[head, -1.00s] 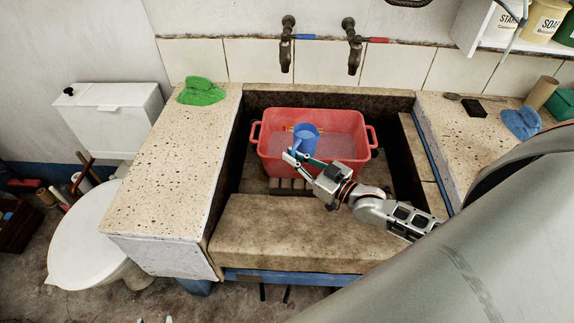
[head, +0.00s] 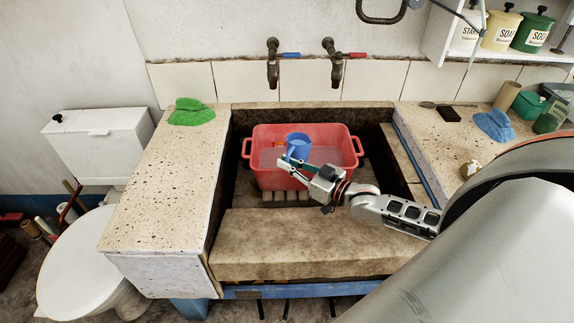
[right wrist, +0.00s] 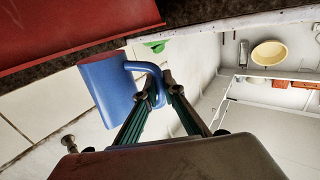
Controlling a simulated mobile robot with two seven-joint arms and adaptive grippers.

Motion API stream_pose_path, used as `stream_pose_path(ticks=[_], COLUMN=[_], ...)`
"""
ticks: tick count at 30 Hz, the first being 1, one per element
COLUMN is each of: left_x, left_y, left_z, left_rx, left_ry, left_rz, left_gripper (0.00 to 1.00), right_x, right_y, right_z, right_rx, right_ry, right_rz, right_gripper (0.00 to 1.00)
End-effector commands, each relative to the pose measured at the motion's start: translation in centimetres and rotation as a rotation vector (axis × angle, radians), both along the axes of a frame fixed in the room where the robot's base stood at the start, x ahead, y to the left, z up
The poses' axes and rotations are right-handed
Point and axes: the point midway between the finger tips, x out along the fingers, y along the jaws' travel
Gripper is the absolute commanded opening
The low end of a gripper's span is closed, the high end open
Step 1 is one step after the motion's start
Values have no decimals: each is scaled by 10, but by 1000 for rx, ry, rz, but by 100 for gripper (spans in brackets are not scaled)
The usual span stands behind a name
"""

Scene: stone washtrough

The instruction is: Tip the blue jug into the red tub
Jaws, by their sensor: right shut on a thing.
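My right gripper (head: 287,163) reaches in from the right over the tub's front rim and is shut on the jug's handle. In the right wrist view the blue jug (right wrist: 108,92) hangs beyond the fingers, its handle between the fingertips of my right gripper (right wrist: 156,88). A red wall of the tub (right wrist: 70,25) fills the upper left there. The jug's inside cannot be made out. My left gripper is not in view.
The tub sits in a stone trough with a broad front ledge (head: 300,245). Two taps (head: 273,65) are on the wall behind. A green cloth (head: 191,112) lies on the left slab, a blue cloth (head: 494,125) on the right.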

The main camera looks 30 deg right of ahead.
Motion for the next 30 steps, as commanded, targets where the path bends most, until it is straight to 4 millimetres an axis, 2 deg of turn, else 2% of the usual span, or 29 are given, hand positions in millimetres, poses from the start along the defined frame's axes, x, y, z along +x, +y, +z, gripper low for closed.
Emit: stream_pose_path(ticks=[1,15,30], left_x=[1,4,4], left_y=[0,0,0], left_z=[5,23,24], left_rx=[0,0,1], left_ry=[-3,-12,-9], left_rz=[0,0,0], left_gripper=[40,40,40], right_x=[1,1,1], right_y=[0,-1,-1], right_z=[6,22,24], right_rx=[13,158,196], right_ry=[5,97,122], right_rz=[1,1,1], right_gripper=[0,0,0])
